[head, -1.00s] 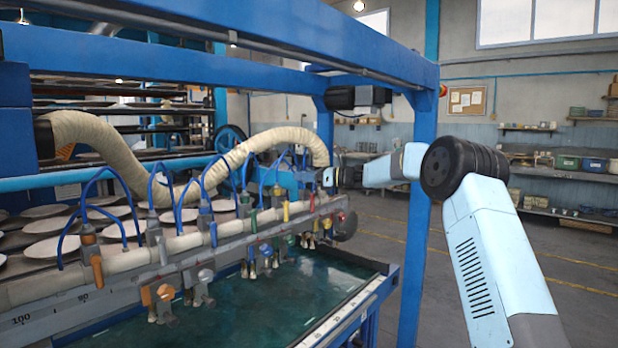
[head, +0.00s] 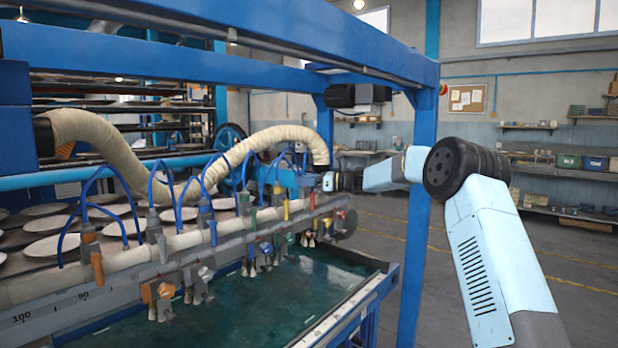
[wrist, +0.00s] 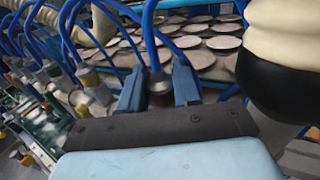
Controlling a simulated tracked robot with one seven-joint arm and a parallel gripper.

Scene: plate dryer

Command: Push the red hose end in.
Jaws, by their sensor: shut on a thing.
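In the head view, my gripper is at the far right end of the pipe with valves (head: 190,240); the hose end cannot be made out there.
A thick cream hose (head: 255,142) arches over the pipe, and its black cuff (wrist: 290,88) is close on the right in the wrist view. Several blue hoses and coloured valves line the pipe at left. A green-water tank (head: 290,300) lies below. A blue post (head: 419,250) stands near my arm.

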